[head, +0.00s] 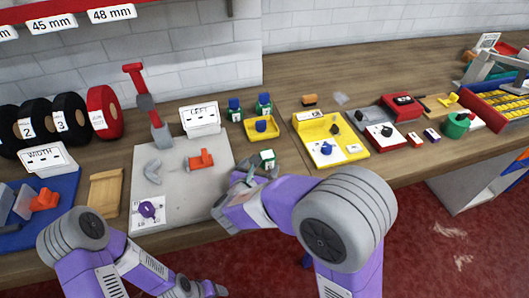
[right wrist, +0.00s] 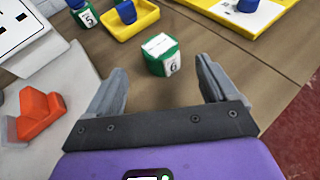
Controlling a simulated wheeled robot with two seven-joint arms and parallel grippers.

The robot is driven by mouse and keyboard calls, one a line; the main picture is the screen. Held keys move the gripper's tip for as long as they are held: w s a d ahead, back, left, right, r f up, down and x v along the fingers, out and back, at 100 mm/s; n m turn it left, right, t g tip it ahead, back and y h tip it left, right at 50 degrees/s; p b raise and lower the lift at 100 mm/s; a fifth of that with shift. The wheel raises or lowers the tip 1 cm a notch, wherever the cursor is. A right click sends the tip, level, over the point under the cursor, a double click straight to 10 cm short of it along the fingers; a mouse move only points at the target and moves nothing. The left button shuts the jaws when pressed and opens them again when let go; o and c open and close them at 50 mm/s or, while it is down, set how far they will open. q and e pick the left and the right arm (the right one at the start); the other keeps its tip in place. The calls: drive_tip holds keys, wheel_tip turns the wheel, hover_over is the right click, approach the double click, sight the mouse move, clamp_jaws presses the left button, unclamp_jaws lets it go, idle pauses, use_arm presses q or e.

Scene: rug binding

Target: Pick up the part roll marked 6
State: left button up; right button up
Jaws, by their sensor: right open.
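The part roll marked 6 (right wrist: 160,56) is a small green roll with a white top and a white label bearing a 6. It stands on the wooden bench, and in the head view it shows (head: 267,158) just beyond my right gripper (head: 257,174). In the right wrist view my right gripper (right wrist: 160,78) is open and empty. Its fingers are spread, and the roll stands centred just ahead of the gap between the tips. My left gripper (head: 205,288) is low at the bottom of the head view, too dark and small to read.
A yellow tray (head: 262,137) holding a blue piece is behind the roll, with two blue-capped green rolls beyond. A grey board (head: 175,200) with an orange clamp (head: 201,160) lies to the left. A yellow station (head: 350,150) stands to the right.

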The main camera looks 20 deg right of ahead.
sight(265, 160)
drive_tip(key=shift+w+d+f+b, duration=0.3)
drive_tip(key=shift+w+d+f, duration=0.1)
drive_tip(key=shift+w+d, duration=0.15)
drive_tip(key=b+x, duration=0.1)
drive_tip(key=x, duration=0.2)
drive_tip(key=shift+w+f, duration=0.1)
drive_tip(key=shift+w, duration=0.2)
drive_tip(key=shift+w+d, duration=0.2)
drive_tip(key=shift+w, duration=0.1)
drive_tip(key=shift+c, duration=0.3)
drive_tip(key=c, duration=1.1)
